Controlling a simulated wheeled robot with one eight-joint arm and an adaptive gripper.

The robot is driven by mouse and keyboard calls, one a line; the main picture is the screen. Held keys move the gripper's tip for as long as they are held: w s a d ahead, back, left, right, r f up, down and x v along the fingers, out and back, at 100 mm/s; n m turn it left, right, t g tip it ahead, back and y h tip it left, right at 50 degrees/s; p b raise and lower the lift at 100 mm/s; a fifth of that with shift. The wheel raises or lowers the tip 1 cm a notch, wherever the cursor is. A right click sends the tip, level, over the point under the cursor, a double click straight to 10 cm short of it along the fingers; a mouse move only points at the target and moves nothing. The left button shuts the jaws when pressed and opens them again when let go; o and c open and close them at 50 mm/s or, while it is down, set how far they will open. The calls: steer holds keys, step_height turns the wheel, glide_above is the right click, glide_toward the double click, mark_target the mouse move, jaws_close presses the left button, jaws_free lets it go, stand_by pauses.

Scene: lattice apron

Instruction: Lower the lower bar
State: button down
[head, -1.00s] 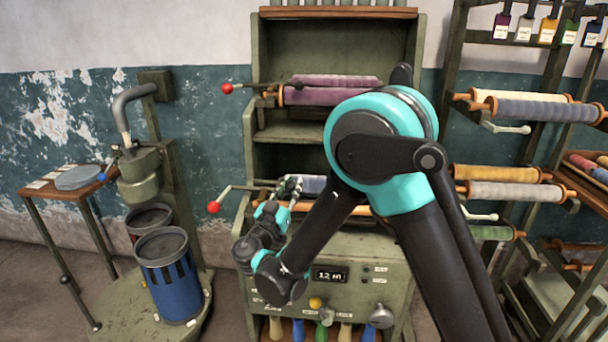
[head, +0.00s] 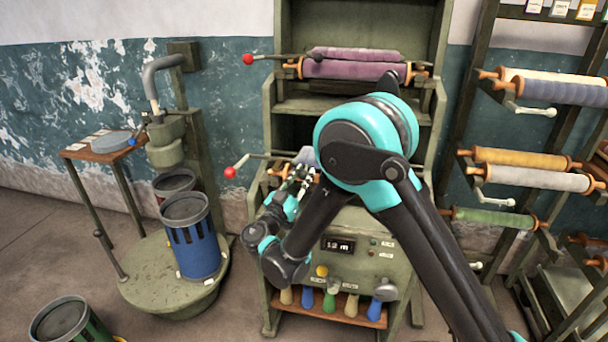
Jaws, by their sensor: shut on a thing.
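The measuring machine (head: 355,215) stands in the middle of the head view. Its lower bar (head: 270,155) has a cranked end with a red knob (head: 230,172) sticking out left; its right part is hidden behind my arm. My gripper (head: 300,176) is in front of the lower opening, just below and right of the visible bar, apart from the red knob. It appears shut on the pale lilac cloth (head: 304,155), of which only a small pointed piece shows; the grip itself is small and partly hidden. The display (head: 339,245) seems to read 1.3 m.
The upper bar's red knob (head: 248,59) is beside a purple roll (head: 350,70). Coloured handles (head: 329,302) hang below the panel. A rack with a yellow roll (head: 520,160) and others stands right. A press with a blue bin (head: 193,245) stands left. Floor between is free.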

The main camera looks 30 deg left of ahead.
steer(key=shift+f, duration=0.15)
steer(key=c, duration=1.2)
jaws_free()
steer(key=shift+w, duration=0.1)
steer(key=v, duration=1.2)
steer(key=shift+d, duration=0.1)
